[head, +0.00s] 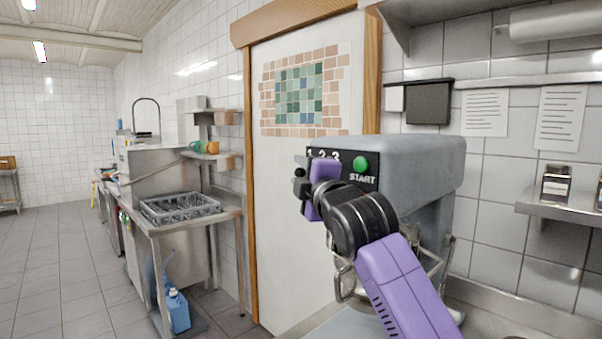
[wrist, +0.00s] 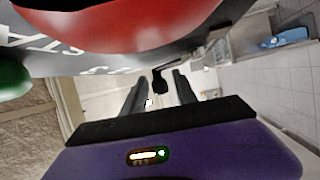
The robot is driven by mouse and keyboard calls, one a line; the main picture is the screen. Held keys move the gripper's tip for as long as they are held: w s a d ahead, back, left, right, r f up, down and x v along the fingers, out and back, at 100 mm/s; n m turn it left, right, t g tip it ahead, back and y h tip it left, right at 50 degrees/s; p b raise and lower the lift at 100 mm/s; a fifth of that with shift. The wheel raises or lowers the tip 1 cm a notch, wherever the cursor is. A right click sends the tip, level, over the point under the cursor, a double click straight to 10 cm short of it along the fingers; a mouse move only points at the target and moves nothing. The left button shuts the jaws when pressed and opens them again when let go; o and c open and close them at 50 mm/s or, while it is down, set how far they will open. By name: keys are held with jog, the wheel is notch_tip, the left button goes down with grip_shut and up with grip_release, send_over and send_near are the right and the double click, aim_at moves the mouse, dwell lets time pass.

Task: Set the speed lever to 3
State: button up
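The grey mixer (head: 405,160) has a dark panel (head: 340,170) with the numbers 1, 2, 3 and a green START button (head: 361,163). My gripper (head: 301,180) is in front of the panel's left end, below the number 1, and covers part of it. In the wrist view, a black lever knob (wrist: 160,82) shows between the two dark fingers of my gripper (wrist: 158,88). The fingers are apart, with gaps on both sides of the knob. A large red button (wrist: 145,20) and the green button (wrist: 12,78) are close above. The lever's setting is unclear.
A white door (head: 285,190) with a mosaic stands behind the mixer. On the left, a steel table (head: 165,222) holds a grey dish rack (head: 180,208). A wall shelf (head: 560,211) with jars is at right. The tiled floor at left is open.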

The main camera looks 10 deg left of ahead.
grip_shut()
